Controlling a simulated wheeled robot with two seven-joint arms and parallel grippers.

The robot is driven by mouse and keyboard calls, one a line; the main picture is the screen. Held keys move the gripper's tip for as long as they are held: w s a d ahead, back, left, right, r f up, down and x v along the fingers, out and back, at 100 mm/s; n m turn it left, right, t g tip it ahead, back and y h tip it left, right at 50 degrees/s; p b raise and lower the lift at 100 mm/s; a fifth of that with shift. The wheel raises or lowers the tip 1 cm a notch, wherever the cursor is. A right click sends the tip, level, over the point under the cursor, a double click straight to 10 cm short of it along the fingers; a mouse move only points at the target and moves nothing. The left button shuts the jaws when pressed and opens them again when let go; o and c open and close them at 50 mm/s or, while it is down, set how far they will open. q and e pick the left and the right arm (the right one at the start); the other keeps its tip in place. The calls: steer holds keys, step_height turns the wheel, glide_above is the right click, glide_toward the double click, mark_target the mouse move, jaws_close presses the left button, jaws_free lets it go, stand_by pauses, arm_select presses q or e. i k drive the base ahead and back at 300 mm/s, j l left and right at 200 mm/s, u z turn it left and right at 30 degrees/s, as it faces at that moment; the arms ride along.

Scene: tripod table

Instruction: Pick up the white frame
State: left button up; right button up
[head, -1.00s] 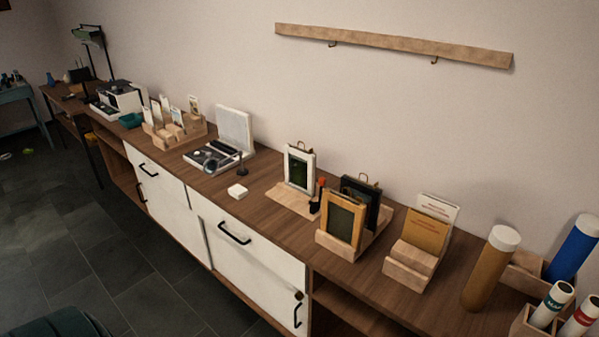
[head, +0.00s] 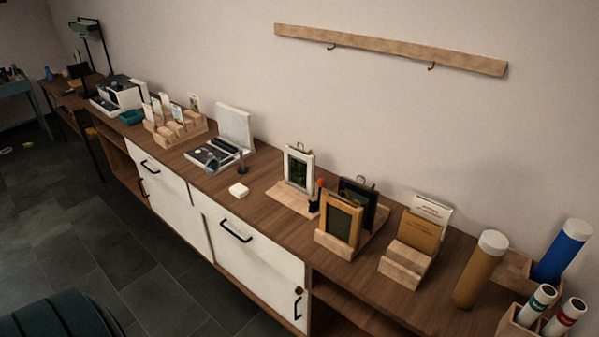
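The white frame (head: 299,168) stands upright on the wooden counter (head: 256,206) near the wall, with a dark picture inside and a small hanging ring on top. It stands at the back of a light wooden board or stand. A yellow-orange frame (head: 341,219) and a black frame (head: 368,204) stand to its right, in light wooden holders. Neither of my grippers shows in the head view.
A small dark holder with a red-tipped item (head: 317,196) stands just right of the white frame. A card holder (head: 408,259) and tubes (head: 479,269) stand at the right. A hook rail (head: 390,50) is on the wall.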

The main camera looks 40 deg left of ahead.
mark_target(298, 167)
steer(key=i+j+z, duration=0.15)
steer(key=j+z, duration=0.2)
steer(key=j, duration=1.4)
steer(key=k+j+z, duration=0.1)
steer(key=j+z, duration=0.25)
steer(key=j, duration=1.4)
